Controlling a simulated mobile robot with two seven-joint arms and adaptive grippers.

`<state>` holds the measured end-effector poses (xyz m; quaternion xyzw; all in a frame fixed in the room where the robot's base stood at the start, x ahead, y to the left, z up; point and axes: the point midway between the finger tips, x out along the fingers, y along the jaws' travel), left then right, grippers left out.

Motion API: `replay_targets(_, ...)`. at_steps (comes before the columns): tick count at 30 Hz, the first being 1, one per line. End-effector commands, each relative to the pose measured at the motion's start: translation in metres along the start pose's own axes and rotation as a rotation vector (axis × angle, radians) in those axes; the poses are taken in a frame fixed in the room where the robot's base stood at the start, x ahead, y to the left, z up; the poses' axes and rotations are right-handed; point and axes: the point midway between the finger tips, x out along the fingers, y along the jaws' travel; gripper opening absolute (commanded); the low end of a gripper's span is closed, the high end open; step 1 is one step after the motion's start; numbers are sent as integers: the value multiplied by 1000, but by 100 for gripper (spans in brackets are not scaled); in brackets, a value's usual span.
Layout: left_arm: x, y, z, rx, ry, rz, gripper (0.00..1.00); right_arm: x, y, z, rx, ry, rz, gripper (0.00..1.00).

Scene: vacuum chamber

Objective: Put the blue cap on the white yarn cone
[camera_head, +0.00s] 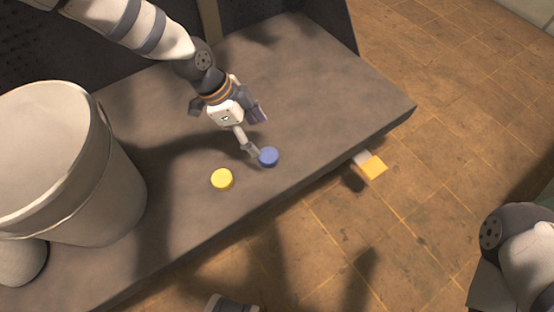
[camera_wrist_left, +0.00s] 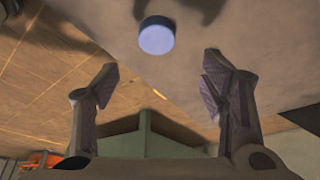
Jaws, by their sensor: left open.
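The blue cap (camera_head: 269,156) is a small flat disc lying on the grey table. My left gripper (camera_head: 257,135) is open and empty, with one fingertip close beside the cap; I cannot tell whether they touch. In the left wrist view the cap (camera_wrist_left: 156,37) lies beyond the gap between the two spread fingertips (camera_wrist_left: 160,75), not between them. I cannot clearly make out the white yarn cone. A pale rounded object (camera_head: 18,264) at the lower left edge is partly hidden, and I cannot tell what it is.
A yellow cap (camera_head: 222,179) lies left of the blue one. A large pale tapered vessel-like object (camera_head: 115,185) stands at the table's left. The grey table (camera_head: 335,85) is bare to the right. A yellow and white item (camera_head: 373,167) shows beyond the table's front edge.

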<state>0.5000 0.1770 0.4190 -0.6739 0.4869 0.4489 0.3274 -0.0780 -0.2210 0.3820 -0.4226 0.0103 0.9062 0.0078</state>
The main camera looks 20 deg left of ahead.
Motion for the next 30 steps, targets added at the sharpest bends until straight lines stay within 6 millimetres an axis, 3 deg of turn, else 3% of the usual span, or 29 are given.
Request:
replay_targets(1,16,2,2,-1,-2,6,66,6,0,-2,-1,-9,0,0)
replay_targets(8,40,2,1,-3,0,4,66,12,-1,-5,-1,-19,0,0)
replay_targets(15,84,6,6,-4,-1,6,66,26,-2,-10,-3,-43,0,0)
replay_targets(22,85,4,4,-5,1,1,66,25,-2,-10,-4,-42,0,0)
replay_targets(27,85,5,5,-5,0,2,27,25,-2,-10,-4,-42,0,0)
replay_targets(30,85,5,5,-5,0,2,27,25,-2,-10,-4,-42,0,0)
